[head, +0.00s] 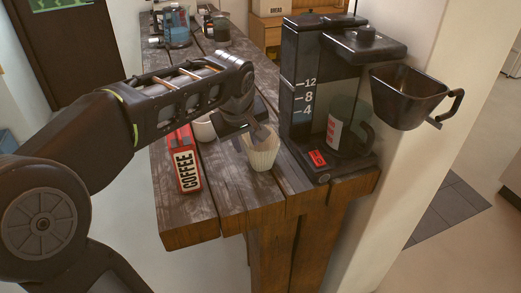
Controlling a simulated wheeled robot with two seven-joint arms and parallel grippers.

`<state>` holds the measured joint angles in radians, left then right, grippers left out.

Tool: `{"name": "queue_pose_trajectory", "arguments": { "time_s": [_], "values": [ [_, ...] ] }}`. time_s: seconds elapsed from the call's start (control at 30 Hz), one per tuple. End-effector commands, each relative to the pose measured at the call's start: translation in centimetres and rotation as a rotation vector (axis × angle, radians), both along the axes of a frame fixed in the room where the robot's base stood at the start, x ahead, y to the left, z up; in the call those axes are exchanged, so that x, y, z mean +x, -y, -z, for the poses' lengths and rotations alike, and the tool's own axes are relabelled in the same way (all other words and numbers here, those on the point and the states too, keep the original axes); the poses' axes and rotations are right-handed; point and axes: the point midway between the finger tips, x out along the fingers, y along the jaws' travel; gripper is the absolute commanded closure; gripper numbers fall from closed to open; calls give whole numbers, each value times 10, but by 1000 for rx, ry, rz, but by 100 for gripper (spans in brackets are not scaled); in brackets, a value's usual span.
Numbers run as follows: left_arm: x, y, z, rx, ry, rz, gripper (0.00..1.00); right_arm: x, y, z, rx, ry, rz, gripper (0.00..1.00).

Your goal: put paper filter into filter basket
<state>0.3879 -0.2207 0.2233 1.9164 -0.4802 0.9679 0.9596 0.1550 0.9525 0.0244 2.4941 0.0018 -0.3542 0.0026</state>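The paper filter (262,155) is a pale, fluted cup at the front of the wooden table, left of the coffee maker. My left gripper (256,134) reaches down over it, and its fingertips overlap the filter's rim. I cannot tell whether the fingers are closed on the rim or whether the filter is lifted off the table. The black filter basket (405,98) is swung out to the right of the coffee maker (302,85), open at the top, with a handle on its right. It looks empty. My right gripper is out of view.
A red coffee bag (187,168) and a white cup (203,128) stand left of the filter. A carafe (349,130) sits in the coffee maker. More vessels (177,27) stand at the table's far end. A pale wall post (425,165) is behind the basket.

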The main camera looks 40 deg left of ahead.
Motion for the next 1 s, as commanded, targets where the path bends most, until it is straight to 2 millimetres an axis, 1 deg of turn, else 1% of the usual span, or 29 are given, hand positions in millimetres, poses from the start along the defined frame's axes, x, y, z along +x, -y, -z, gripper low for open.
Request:
{"name": "queue_pose_trajectory", "arguments": {
  "time_s": [0.07, 0.33, 0.43, 0.57, 0.63, 0.73, 0.83, 1.0],
  "values": [
    [2, -1, 5, 0, -1, 0, 72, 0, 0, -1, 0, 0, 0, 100],
    [2, -1, 5, 0, 0, 0, 72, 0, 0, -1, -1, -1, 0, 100],
    [4, -2, 9, 0, -2, 1, 72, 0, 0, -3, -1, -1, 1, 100],
    [10, -6, 23, -1, -5, -1, 72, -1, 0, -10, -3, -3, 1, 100],
    [14, -8, 32, -1, -5, 1, 72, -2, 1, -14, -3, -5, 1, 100],
    [19, -10, 46, -1, -3, 1, 72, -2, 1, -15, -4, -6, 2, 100],
    [22, -12, 51, -1, -1, 0, 72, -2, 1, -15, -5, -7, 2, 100],
    [22, -12, 52, 0, 1, 0, 72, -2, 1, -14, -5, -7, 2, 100]
  ]
}}
